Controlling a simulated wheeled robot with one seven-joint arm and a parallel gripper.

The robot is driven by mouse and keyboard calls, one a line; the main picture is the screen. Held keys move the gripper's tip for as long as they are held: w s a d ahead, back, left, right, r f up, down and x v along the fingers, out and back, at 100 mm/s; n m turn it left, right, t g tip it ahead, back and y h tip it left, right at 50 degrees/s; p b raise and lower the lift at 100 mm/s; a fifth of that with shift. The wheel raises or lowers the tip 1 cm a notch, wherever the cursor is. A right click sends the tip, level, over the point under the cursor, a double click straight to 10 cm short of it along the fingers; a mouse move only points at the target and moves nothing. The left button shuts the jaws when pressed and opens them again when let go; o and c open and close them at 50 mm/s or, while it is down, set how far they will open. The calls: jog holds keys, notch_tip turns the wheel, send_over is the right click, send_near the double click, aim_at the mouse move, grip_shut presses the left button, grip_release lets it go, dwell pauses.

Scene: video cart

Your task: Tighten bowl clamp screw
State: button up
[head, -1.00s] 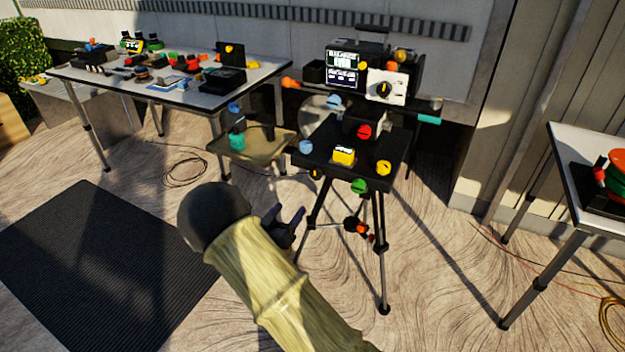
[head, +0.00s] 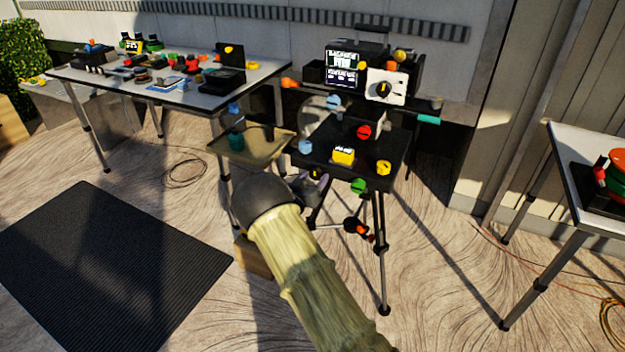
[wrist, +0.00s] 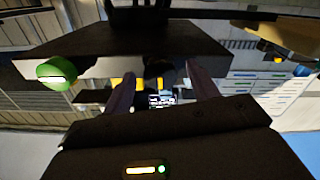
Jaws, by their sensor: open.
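No readable label shows which knob is the bowl clamp screw. A dark knob with a yellow mark (head: 315,174) sits at the low front left edge of the black tripod-mounted platform (head: 325,150). My gripper (head: 311,186) is at that knob, below the platform's edge, and partly hides it. In the wrist view, my gripper (wrist: 160,76) is open, with one finger on each side of a dark knob (wrist: 158,70) flanked by yellow. I cannot tell whether the fingers touch it. A green knob (head: 358,186) is on the same front edge, seen at left in the wrist view (wrist: 57,74).
The platform also carries a yellow block (head: 344,156), a yellow knob (head: 384,167), a red knob (head: 364,132) and a blue knob (head: 305,147). A tan tray (head: 265,150) stands close to its left. Tripod legs (head: 381,250) are below.

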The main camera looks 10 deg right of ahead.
jog(key=shift+w+d, duration=0.15)
jog(key=shift+w, duration=0.1)
jog(key=c, duration=1)
